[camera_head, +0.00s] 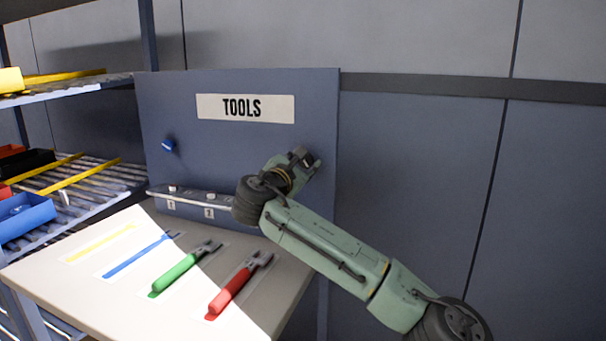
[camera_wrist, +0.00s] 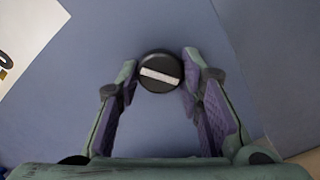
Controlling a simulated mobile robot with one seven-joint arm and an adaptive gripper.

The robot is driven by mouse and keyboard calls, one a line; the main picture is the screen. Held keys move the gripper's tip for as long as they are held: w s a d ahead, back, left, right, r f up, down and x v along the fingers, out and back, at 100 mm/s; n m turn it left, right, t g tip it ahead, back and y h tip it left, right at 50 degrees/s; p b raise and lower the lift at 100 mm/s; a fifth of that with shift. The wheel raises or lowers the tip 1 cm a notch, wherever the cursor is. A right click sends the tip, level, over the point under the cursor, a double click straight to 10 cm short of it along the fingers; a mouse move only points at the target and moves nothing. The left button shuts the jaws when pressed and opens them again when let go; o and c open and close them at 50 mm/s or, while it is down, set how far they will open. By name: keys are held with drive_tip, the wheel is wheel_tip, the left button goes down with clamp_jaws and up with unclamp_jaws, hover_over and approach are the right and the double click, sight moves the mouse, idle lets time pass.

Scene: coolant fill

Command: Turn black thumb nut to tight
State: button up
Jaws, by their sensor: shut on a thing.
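The black thumb nut (camera_wrist: 160,73) is a round black knob with a white stripe across its face. It sits on the blue-grey tool panel. In the wrist view the stripe lies nearly level, its right end a little lower. My gripper (camera_wrist: 160,75) has one fingertip at each side of the nut and is shut on it, gripping near the tips. In the head view my gripper (camera_head: 305,158) is at the panel's right part, below and right of the TOOLS sign. I cannot make out the nut clearly there, behind my gripper.
A blue knob (camera_head: 168,145) is on the panel's left. A narrow ledge (camera_head: 190,198) with numbered spots runs below it. A shelf with bins stands left.

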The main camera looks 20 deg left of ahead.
drive_tip(key=m, duration=0.1)
drive_tip(key=m+b, duration=0.1)
drive_tip(key=m, duration=0.1)
drive_tip(key=m+b, duration=0.1)
drive_tip(key=shift+f+m, duration=0.25)
drive_tip(key=shift+m, duration=0.15)
drive_tip(key=shift+r+m+b, duration=0.2)
drive_tip(key=shift+m+b, duration=0.7)
drive_tip(key=shift+m, duration=1.4)
drive_tip(key=o, duration=1.2)
drive_tip(key=shift+r, duration=0.1)
drive_tip(key=shift+c, duration=0.2)
drive_tip(key=shift+s, duration=0.1)
drive_tip(key=s, duration=1.2)
drive_tip(key=shift+a, duration=0.25)
